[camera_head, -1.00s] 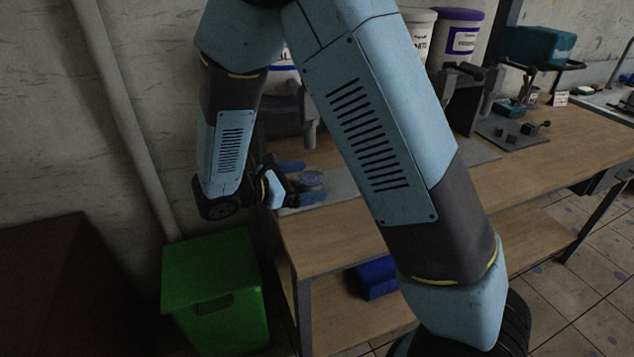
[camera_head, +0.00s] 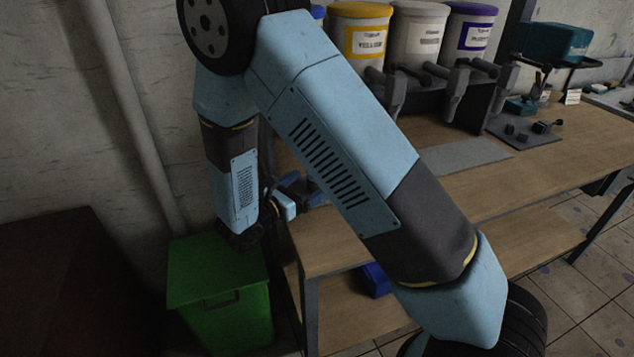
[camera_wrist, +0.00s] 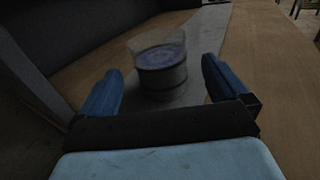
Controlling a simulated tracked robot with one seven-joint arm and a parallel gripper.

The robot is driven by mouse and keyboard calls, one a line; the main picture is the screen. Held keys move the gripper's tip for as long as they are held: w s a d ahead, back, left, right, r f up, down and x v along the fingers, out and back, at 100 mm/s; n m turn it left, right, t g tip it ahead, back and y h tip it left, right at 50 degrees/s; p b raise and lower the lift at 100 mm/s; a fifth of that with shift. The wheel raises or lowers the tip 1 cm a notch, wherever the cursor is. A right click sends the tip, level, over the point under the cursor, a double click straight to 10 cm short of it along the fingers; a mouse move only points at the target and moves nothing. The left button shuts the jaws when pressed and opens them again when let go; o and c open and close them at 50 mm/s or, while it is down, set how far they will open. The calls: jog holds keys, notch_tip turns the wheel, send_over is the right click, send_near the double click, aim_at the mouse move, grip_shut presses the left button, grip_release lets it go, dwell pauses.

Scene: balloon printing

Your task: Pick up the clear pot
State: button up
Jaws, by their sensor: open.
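The clear pot (camera_wrist: 160,72) stands upright on a grey mat in the wrist view, with something bluish-purple inside. My gripper (camera_wrist: 163,82) is open, with one blue finger on either side of the pot's near side. The pot lies between and slightly beyond the fingers, and I cannot tell whether they touch it. In the head view my gripper (camera_head: 308,193) is at the left end of the workbench, partly behind my arm. The pot cannot be made out there.
The wooden workbench (camera_head: 465,192) carries yellow, white and purple-lidded dispensers (camera_head: 415,38) at the back. A grey mat (camera_head: 462,155) lies in front of them. A green bin (camera_head: 220,290) stands on the floor left of the bench. A blue box (camera_head: 375,280) sits on the lower shelf.

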jog(key=shift+x, duration=3.6)
jog(key=shift+s, duration=0.1)
jog(key=shift+c, duration=0.2)
jog(key=c, duration=1.2)
jog(key=shift+r, duration=0.1)
